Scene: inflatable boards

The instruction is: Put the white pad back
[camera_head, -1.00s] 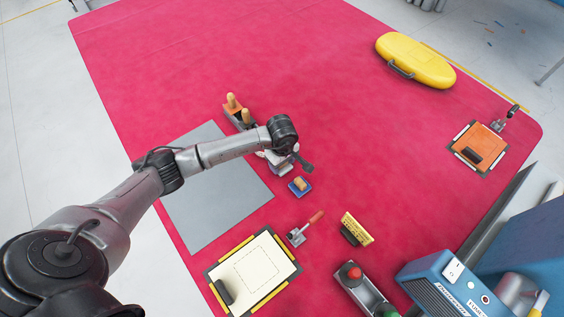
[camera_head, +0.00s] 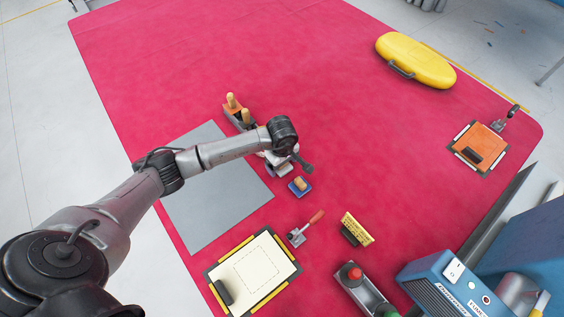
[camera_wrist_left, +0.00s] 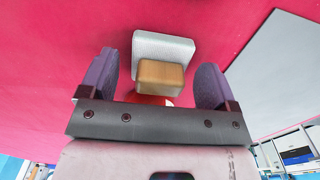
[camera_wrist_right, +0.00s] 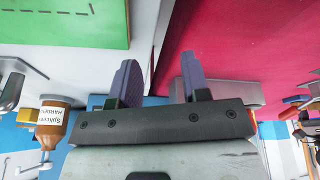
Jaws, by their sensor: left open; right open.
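The white pad (camera_wrist_left: 163,45) shows in the left wrist view with a wooden block handle (camera_wrist_left: 160,76) on it. My left gripper (camera_wrist_left: 156,66) is open, with one finger on either side of the handle; I cannot tell whether they touch it. In the head view the left arm reaches over the red sheet (camera_head: 300,80), and its wrist mostly hides the pad there. My right gripper (camera_wrist_right: 158,64) is open and empty in the right wrist view and does not show in the head view.
A blue pad (camera_head: 299,187) lies close to the left gripper. A grey sheet (camera_head: 200,215), a cream board with a dashed outline (camera_head: 265,285), a red-handled tool (camera_head: 300,234) and a yellow brush (camera_head: 357,228) lie around. The upper middle is clear.

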